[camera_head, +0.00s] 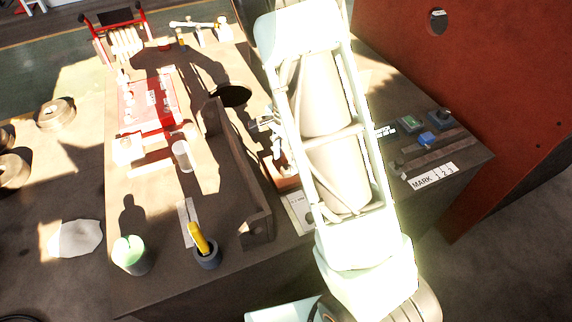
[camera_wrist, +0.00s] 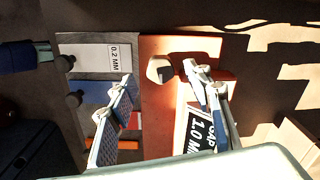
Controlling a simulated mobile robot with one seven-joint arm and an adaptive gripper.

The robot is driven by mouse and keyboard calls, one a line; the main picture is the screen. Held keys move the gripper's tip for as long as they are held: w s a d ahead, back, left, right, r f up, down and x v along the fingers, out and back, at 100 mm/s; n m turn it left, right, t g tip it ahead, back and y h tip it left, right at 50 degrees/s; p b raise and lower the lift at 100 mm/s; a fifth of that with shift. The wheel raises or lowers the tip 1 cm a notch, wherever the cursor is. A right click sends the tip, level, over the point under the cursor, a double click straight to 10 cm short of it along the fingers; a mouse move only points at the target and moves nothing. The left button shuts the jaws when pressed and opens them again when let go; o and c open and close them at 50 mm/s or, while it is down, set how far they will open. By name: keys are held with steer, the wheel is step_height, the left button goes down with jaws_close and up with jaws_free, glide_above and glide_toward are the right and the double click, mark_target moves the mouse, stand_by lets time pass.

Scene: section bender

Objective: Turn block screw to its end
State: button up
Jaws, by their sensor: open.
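In the wrist view, a small pale rounded knob (camera_wrist: 160,69), which may be the block screw, stands out from a red-orange block (camera_wrist: 160,125). My gripper (camera_wrist: 160,88) is open, with one finger on each side of the knob in the picture and visible gaps to it. I cannot tell the depth between fingers and knob. In the head view my gripper (camera_head: 268,124) is small and partly hidden behind my arm, above the bench near a reddish block (camera_head: 285,180). The knob cannot be made out there.
A plate marked 0.2 MM (camera_wrist: 92,54) and a label reading GAP 1.0 MM (camera_wrist: 200,132) lie beside the fingers. A dark upright rail (camera_head: 238,165) stands left of my gripper. The bench (camera_head: 160,280) also holds a green-topped cup (camera_head: 131,256) and a pot with a yellow handle (camera_head: 206,256).

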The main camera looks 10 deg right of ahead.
mark_target(286, 169)
step_height(286, 169, up, 8)
steer(key=shift+r, duration=0.2)
stand_by(0.3)
